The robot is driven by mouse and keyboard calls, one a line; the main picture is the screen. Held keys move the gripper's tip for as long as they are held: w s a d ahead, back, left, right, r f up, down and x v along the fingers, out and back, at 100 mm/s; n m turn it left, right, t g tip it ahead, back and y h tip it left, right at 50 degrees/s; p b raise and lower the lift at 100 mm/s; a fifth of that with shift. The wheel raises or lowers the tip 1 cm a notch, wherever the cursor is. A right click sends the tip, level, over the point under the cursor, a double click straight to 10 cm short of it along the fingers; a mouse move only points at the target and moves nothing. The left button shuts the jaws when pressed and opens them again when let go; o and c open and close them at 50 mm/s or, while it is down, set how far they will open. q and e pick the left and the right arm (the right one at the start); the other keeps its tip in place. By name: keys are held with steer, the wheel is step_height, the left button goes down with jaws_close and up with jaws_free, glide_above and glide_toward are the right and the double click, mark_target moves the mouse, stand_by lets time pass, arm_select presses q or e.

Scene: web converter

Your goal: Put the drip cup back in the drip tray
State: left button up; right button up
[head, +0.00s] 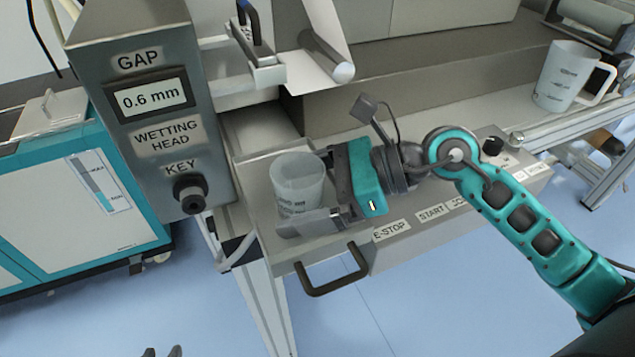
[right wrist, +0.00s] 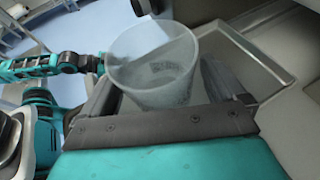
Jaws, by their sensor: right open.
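The drip cup (head: 297,180) is a translucent, frosted cup with faint print, upright within the outline of the drip tray (head: 258,200). The tray is grey metal and pulled out, with a dark handle at its front. I cannot tell whether the cup's base touches the tray floor. My right gripper (head: 312,190) is open, with its fingers on either side of the cup. The far finger is mostly hidden in the head view. In the right wrist view the cup (right wrist: 152,70) stands between the fingers. Dark tips of my left gripper (head: 162,352) barely show at the bottom edge.
The wetting head box (head: 150,110), with a 0.6 mm display and key, rises left of the tray. A button panel (head: 430,215) lies to the right, below my right arm. Blue floor is open in front.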

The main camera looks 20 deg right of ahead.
steer(key=shift+r, duration=0.1)
steer(key=shift+r, duration=0.2)
steer(key=b+v, duration=0.1)
steer(key=v, duration=1.1)
steer(key=shift+f, duration=0.15)
